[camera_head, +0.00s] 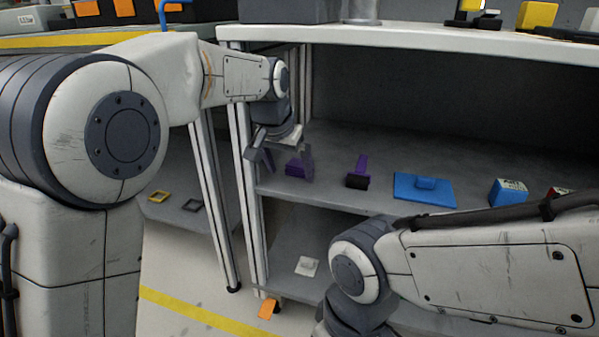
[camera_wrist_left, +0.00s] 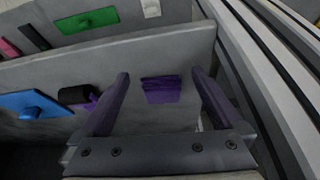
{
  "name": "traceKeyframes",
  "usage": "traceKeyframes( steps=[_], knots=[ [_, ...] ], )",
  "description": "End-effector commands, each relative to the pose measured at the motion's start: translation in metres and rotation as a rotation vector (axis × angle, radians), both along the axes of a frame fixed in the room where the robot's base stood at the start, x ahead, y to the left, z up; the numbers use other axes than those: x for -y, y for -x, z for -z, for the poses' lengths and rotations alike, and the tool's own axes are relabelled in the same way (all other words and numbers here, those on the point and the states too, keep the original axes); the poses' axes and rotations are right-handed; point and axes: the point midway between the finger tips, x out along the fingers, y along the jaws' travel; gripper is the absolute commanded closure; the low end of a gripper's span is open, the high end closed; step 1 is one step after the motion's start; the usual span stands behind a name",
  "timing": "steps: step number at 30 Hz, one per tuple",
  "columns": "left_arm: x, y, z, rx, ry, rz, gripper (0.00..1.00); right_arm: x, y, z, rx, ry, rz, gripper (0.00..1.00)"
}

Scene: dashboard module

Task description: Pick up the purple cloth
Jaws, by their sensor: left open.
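The purple cloth (camera_head: 295,168) is a small folded piece on the grey shelf, near the shelf's left end. It also shows in the left wrist view (camera_wrist_left: 160,90), lying flat between the fingers. My left gripper (camera_head: 282,160) is open, with its fingers on either side of the cloth and nothing held. In the left wrist view the gripper (camera_wrist_left: 160,76) has visible gaps between both fingers and the cloth; I cannot tell how far above the shelf the tips are. My right arm is at the lower right in the head view, but its gripper is out of frame.
A purple-handled black tool (camera_head: 357,178) lies right of the cloth, then a blue flat object (camera_head: 425,189) and a blue box (camera_head: 508,192). Metal shelf posts (camera_head: 243,190) stand close on the left. A white item (camera_head: 306,266) lies on the lower shelf.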

Motion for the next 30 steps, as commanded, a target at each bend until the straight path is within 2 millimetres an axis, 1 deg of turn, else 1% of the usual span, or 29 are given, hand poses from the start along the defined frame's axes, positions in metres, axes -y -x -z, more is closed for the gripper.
traceKeyframes(
  steps=[4, 9, 14, 15, 17, 26, 27, 29, 30],
  knots=[
    [0.004, -0.009, 0.001, 0.0, 0.0, 0.0, 0.0, 0.0, 0.0, 0.004, 0.0, 0.0, 0.0, 0.5],
    [0.013, -0.031, 0.002, 0.0, 0.0, 0.0, 0.0, 0.0, 0.0, 0.011, 0.0, 0.0, 0.0, 0.5],
    [0.02, -0.047, 0.004, 0.0, 0.0, 0.0, 0.0, 0.0, 0.0, 0.017, 0.0, 0.0, 0.0, 0.5],
    [0.02, -0.047, 0.01, -0.001, 0.0, 0.0, 0.0, 0.0, 0.0, 0.025, 0.0, 0.0, 0.0, 0.5],
    [0.02, -0.047, 0.012, -0.001, 0.0, 0.0, 0.0, 0.0, 0.0, 0.028, 0.0, 0.0, 0.0, 0.5],
    [0.02, -0.048, 0.011, 0.0, 0.0, 0.0, 0.0, 0.0, 0.0, 0.028, 0.0, 0.0, 0.0, 0.5],
    [0.02, -0.048, 0.011, 0.0, 0.0, 0.0, 0.04, 0.0, 0.0, 0.028, 0.0, 0.0, 0.0, 0.5],
    [0.02, -0.048, 0.011, 0.0, 0.0, 0.0, 0.27, 0.0, 0.0, 0.028, 0.0, 0.0, 0.0, 0.5],
    [0.02, -0.048, 0.011, 0.0, 0.0, 0.0, 0.42, 0.0, 0.0, 0.028, 0.0, 0.0, 0.0, 0.5]
  ],
)
